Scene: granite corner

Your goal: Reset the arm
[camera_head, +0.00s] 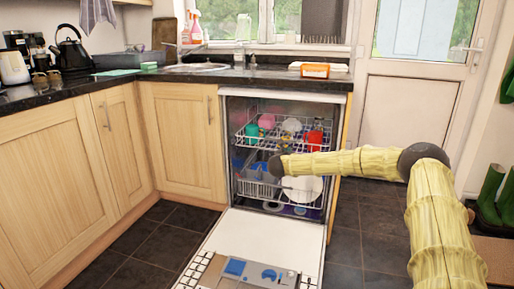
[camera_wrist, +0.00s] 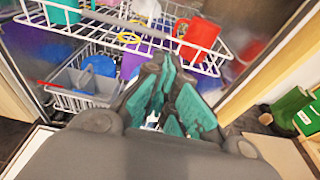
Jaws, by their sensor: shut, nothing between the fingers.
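My arm (camera_head: 340,163), pale yellow with dark joints, reaches from the right toward the open dishwasher in the head view. My gripper (camera_wrist: 168,92) shows in the wrist view with its teal-padded fingers shut and nothing between them. It is in front of the dishwasher's racks; the gripper looks small and dark in the head view. The upper rack (camera_head: 293,140) holds a red cup (camera_head: 315,136), a green cup (camera_head: 252,130) and a pink item (camera_head: 267,121). The red cup also shows in the wrist view (camera_wrist: 195,38), just beyond the fingers.
The dishwasher door (camera_head: 290,240) is folded down, low in front of the racks. Wooden cabinets (camera_head: 183,140) and a dark worktop (camera_head: 60,95) with a kettle (camera_head: 72,50) stand to the left. Green boots (camera_head: 492,193) are at the right. Dark floor tiles (camera_head: 140,250) show at lower left.

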